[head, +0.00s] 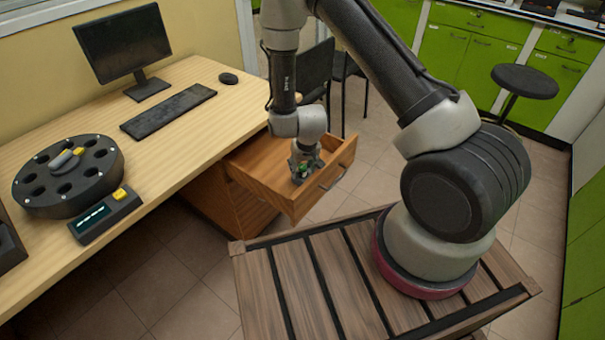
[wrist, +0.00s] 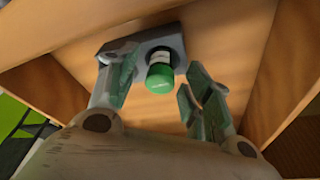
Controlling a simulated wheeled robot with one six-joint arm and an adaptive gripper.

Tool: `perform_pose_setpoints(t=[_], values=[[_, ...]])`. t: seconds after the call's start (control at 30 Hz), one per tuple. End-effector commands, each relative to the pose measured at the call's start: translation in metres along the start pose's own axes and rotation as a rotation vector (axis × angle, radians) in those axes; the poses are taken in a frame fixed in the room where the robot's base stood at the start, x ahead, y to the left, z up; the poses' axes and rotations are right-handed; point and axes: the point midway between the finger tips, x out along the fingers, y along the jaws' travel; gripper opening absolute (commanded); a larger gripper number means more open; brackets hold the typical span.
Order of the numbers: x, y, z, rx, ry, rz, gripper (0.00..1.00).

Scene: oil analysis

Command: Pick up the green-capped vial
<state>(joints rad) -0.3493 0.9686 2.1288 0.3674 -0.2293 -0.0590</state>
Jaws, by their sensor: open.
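The green-capped vial (wrist: 160,77) stands in a grey holder (wrist: 120,46) inside the open wooden drawer, its green cap towards the wrist camera. My gripper (wrist: 157,92) is open, with one finger on each side of the vial. The left finger looks closer to the vial than the right one; I cannot tell whether either touches it. The vial's lower part is hidden in the holder.
The drawer walls surround my gripper closely. The wooden desk (head: 185,125) holds a monitor (head: 123,42), a keyboard (head: 168,110), a mouse (head: 228,79), a round black carousel (head: 45,190) and a small device with a display (head: 105,217). A black stool (head: 525,81) stands at the right.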

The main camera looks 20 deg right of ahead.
Motion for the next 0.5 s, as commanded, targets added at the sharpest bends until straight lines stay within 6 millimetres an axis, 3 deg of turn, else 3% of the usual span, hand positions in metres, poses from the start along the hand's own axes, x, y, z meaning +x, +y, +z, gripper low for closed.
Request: perform_pose_setpoints(t=[0.23, 0.5], values=[[0.0026, 0.0001, 0.0, 0.0, 0.0, 0.0, 0.5], [0.0024, 0.0001, 0.0, 0.0, 0.0, 0.0, 0.03]])
